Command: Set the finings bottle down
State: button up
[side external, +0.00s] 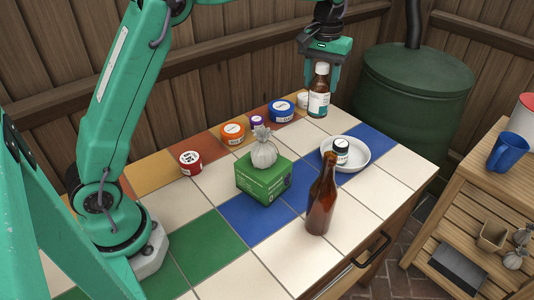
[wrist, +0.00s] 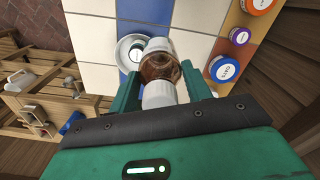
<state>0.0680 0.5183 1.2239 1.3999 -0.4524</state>
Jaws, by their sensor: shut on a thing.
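The finings bottle (side external: 318,104), a small amber bottle with a white label and white cap, is upright in my gripper (side external: 321,78) at the far right part of the tiled table. In the wrist view it shows between the two fingers (wrist: 160,90), its white cap (wrist: 159,94) towards me and its amber body (wrist: 158,68) beyond. My gripper is shut on it near the cap. I cannot tell whether its base touches the tiles.
A white dish (side external: 362,161) holding a small dark jar (side external: 341,146) is close by. Blue (side external: 281,110), orange (side external: 232,133) and red (side external: 190,163) tins line the back. A tall brown bottle (side external: 321,208) stands in front.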

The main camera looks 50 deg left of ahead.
aim_at(323, 64)
notch_tip(323, 64, up, 6)
jog(key=shift+f, duration=0.25)
jog(key=s+d+r+m, duration=0.1)
jog(key=s+d+m, duration=0.1)
jog(key=s+d, duration=0.7)
jog(key=s+d+r+m, duration=0.1)
jog(key=s+d, duration=0.5)
jog(key=s, duration=0.7)
jog(key=s+f+m, duration=0.1)
jog(key=s+f, duration=0.1)
jog(key=s, duration=1)
notch_tip(323, 64, down, 18)
jog(key=shift+w+d, duration=0.2)
jog(key=shift+w, duration=0.2)
jog(key=shift+f, duration=1.9)
jog(key=shift+f, duration=0.15)
